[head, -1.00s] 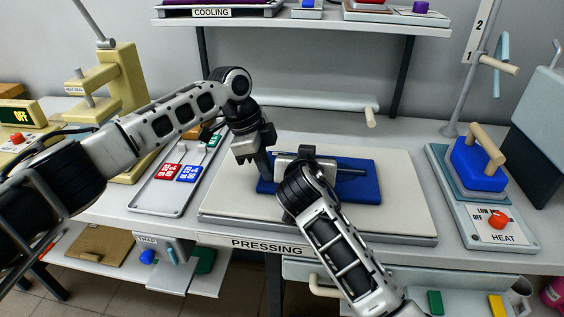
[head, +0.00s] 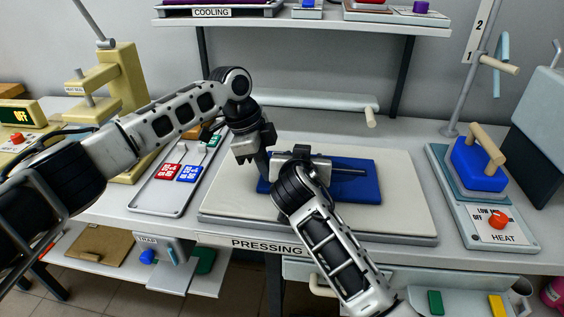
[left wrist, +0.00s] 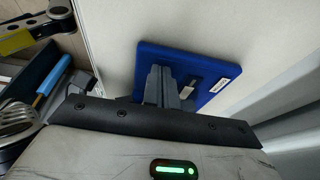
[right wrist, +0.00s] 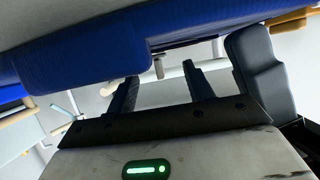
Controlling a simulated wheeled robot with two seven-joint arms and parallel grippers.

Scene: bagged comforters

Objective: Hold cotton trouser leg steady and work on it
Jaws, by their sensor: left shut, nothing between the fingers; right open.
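The blue trouser leg (head: 365,187) lies flat on the pale pressing board (head: 405,210).
A blue iron (head: 478,165) with a wooden handle rests on the heat stand (head: 495,215) at right. A metal tray (head: 160,197) with red and blue tags lies at left. A cream heat-seal press (head: 118,85) stands behind it. The cooling shelf (head: 290,20) hangs above.

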